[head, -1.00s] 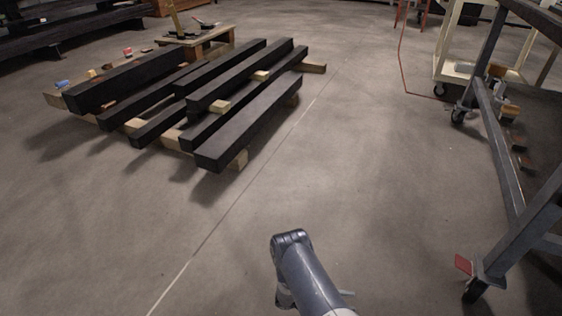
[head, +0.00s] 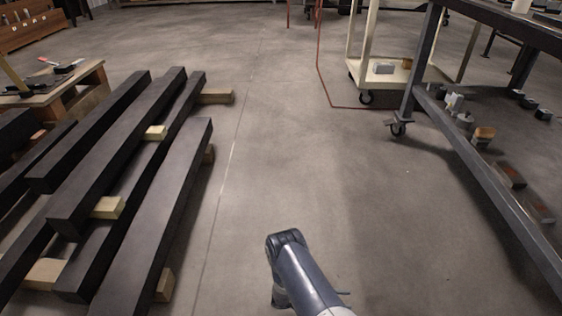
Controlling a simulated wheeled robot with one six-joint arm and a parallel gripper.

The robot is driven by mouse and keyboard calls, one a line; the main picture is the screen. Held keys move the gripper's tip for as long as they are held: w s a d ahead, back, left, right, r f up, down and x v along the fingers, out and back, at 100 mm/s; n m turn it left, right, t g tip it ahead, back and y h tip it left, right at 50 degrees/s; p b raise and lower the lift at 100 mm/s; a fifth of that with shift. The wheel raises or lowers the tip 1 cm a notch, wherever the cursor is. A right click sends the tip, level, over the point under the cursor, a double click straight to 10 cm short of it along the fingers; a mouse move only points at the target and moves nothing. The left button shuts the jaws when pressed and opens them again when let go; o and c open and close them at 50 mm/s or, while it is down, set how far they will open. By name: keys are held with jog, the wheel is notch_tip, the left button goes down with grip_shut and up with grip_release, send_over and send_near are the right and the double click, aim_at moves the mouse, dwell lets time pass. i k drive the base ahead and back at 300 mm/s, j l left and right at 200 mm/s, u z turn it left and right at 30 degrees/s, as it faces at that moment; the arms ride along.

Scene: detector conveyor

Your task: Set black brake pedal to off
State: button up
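I cannot clearly make out a black brake pedal in the head view. A dark caster (head: 397,129) stands under the near leg of the dark grey metal table on the right; any pedal on it is too small to tell. Another dark caster (head: 366,98) is under the cream cart behind it. My arm (head: 300,275) reaches up from the bottom centre, over bare floor and well apart from both casters. My gripper is not visible.
Long black beams (head: 165,200) lie on wooden blocks at the left. A low wooden table (head: 62,98) stands behind them. The concrete floor between is clear.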

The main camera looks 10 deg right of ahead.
aim_at(391, 121)
jog(key=i+l+z, duration=0.1)
jog(key=i+z, duration=0.4)
jog(key=i, duration=0.35)
jog(key=i+j+z, duration=0.2)
jog(key=i+z, duration=0.3)
jog(key=i, duration=0.35)
jog(key=i+l+u, duration=0.25)
jog(key=i, duration=0.35)
jog(key=i+l+u, duration=0.25)
jog(key=i, duration=0.35)
jog(key=i+l+u, duration=0.25)
jog(key=i+l, duration=0.3)
jog(key=i+l+u, duration=0.35)
jog(key=l, duration=0.25)
